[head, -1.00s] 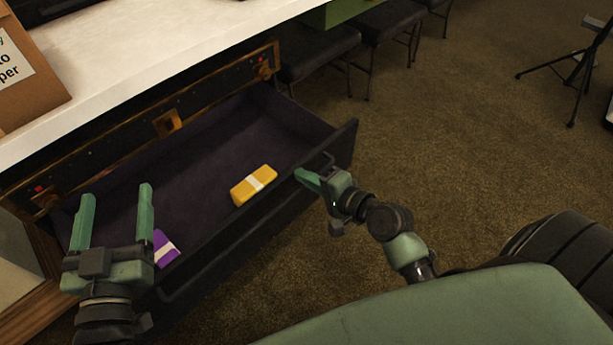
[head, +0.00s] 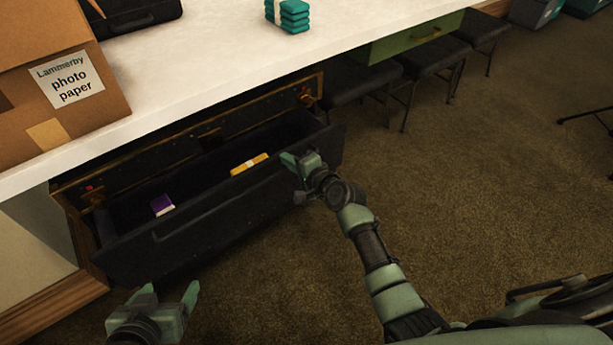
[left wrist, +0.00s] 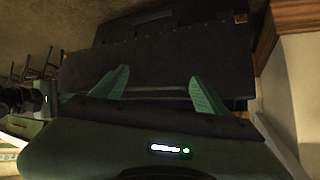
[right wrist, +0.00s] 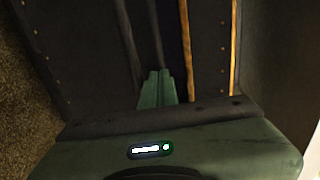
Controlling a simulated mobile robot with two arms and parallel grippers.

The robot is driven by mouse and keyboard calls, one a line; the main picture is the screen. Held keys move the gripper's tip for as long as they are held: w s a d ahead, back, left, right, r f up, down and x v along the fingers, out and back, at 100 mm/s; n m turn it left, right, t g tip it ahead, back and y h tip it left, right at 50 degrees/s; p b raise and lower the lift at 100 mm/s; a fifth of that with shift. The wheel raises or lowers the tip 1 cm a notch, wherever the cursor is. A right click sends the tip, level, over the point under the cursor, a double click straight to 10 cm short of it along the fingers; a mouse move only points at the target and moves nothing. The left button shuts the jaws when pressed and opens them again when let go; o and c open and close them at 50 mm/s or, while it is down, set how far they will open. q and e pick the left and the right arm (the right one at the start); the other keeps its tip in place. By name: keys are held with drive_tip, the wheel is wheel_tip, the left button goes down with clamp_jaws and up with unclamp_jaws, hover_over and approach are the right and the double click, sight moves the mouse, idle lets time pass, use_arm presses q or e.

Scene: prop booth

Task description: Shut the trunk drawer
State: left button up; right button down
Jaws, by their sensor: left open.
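The trunk drawer (head: 220,208) is partly open, its dark front standing out from the trunk (head: 315,86) under the white counter. Inside lie a yellow banded bundle (head: 249,164) and a purple one (head: 162,204), both partly hidden by the front. My left gripper (head: 170,288) is open and empty, low in front of the drawer's left part; its spread fingers (left wrist: 160,80) also show in the left wrist view. My right gripper (head: 290,160) is at the top edge of the drawer front, towards its right end. Its fingers (right wrist: 158,85) are together; contact is unclear.
A cardboard photo paper box (head: 110,105), a black case (head: 140,14) and a teal stack (head: 288,14) stand on the counter (head: 220,60). Black stools (head: 425,62) stand right of the trunk.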

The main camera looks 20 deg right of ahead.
use_arm(q)
drive_tip(key=w+d+r+t+h+b, duration=0.2)
drive_tip(key=w+r+t, duration=0.4)
drive_tip(key=r, duration=0.3)
drive_tip(key=shift+w+d, duration=0.25)
drive_tip(key=shift+d, duration=0.25)
use_arm(e)
drive_tip(key=w+a, duration=0.3)
drive_tip(key=w, duration=0.5)
drive_tip(key=shift+w, duration=0.25)
